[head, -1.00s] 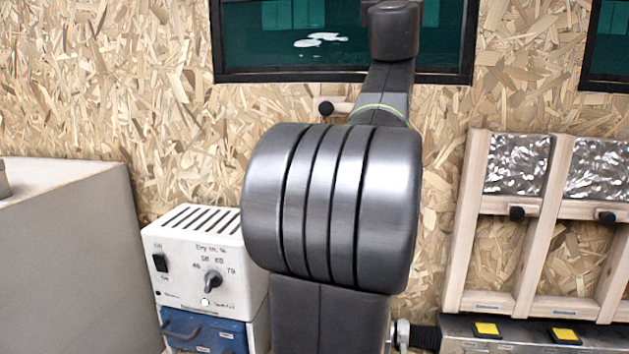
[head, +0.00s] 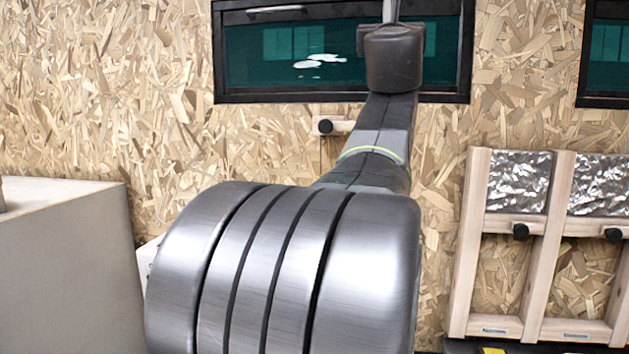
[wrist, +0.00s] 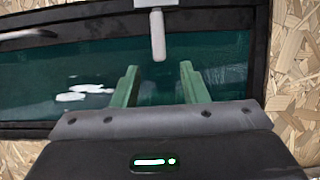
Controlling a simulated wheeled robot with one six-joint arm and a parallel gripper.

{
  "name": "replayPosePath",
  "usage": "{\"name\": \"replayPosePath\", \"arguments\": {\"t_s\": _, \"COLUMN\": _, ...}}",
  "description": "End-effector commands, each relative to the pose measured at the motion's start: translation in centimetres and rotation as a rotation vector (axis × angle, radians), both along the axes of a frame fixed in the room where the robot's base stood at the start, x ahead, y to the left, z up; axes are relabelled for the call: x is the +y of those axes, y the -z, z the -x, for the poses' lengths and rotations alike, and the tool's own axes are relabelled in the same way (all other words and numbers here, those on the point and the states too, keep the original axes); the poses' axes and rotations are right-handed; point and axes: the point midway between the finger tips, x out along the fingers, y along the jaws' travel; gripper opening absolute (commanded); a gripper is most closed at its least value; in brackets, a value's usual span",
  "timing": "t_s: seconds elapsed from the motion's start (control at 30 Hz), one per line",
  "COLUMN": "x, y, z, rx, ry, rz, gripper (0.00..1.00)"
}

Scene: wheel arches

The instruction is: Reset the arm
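My arm (head: 385,140) rises through the middle of the head view, and its upper end runs out of the top edge, so my gripper is not seen there. In the wrist view my gripper (wrist: 159,72) has its two green fingers spread apart with nothing between them. Beyond the fingertips a dark-framed window with teal glass (wrist: 225,68) fills much of the view. A pale grey handle (wrist: 157,35) hangs from a bracket at the top of that view, above the gap between the fingers. I cannot tell its distance.
A chipboard wall (head: 90,90) stands behind. A black knob on a wooden peg (head: 325,127) sticks out below the window. A wooden rack with foil panels (head: 478,240) is at the right, and a grey block (head: 70,260) at the left. My arm hides most of a white box.

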Motion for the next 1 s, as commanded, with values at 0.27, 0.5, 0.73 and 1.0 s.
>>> {"name": "replayPosePath", "arguments": {"t_s": 0.27, "x": -0.8, "y": -2.3, "z": -4.4, "rx": 0.0, "ry": -0.002, "rz": 0.001, "gripper": 0.4}}
{"name": "replayPosePath", "arguments": {"t_s": 0.5, "x": -1.6, "y": -3.9, "z": -8.1, "rx": 0.0, "ry": -0.001, "rz": 0.0, "gripper": 0.4}}
{"name": "replayPosePath", "arguments": {"t_s": 0.73, "x": -0.9, "y": -3.7, "z": -8.3, "rx": -0.03, "ry": -0.001, "rz": -0.142, "gripper": 0.4}}
{"name": "replayPosePath", "arguments": {"t_s": 1.0, "x": -0.7, "y": -3.6, "z": -8.3, "rx": -0.039, "ry": 0.001, "rz": -0.193, "gripper": 0.4}}
